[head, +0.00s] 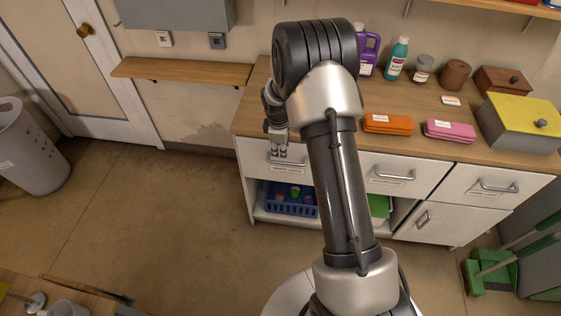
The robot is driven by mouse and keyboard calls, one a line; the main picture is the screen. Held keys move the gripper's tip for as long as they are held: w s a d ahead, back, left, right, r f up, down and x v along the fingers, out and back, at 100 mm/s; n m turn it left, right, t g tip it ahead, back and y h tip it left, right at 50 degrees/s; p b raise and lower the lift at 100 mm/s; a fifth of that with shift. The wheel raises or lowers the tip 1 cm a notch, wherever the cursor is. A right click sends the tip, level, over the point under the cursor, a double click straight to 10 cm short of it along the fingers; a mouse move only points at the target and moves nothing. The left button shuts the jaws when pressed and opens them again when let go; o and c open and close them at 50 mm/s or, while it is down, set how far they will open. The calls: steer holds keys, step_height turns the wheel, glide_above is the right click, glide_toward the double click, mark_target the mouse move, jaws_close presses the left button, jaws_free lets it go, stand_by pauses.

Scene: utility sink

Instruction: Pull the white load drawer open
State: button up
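White drawer fronts run under the wooden counter. The left white drawer (256,161) has a small label below its handle, too small to read, so I cannot confirm which is the load drawer. It looks closed. My gripper (279,154) is in front of this drawer, at its handle, with the fingers pointing down. The gripper largely hides the handle; I cannot tell whether the fingers touch it or are closed around it. The middle drawer (382,167) and the right drawer (475,182) have bare metal handles and look closed.
The counter (415,110) holds bottles, jars, an orange case, a pink case and a yellow-lidded box. A blue basket (291,207) sits on the open shelf below the left drawer. The floor (160,205) in front-left is clear. A green dustpan (495,270) stands at right.

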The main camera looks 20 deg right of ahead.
mark_target(281, 162)
steer(key=f, duration=0.3)
steer(key=w+f+b, duration=0.1)
steer(key=f, duration=0.2)
steer(key=d+f+b, duration=0.1)
steer(key=f, duration=0.2)
steer(key=shift+w+f, duration=0.1)
steer(key=shift+w, duration=0.2)
steer(key=shift+c, duration=0.2)
jaws_close()
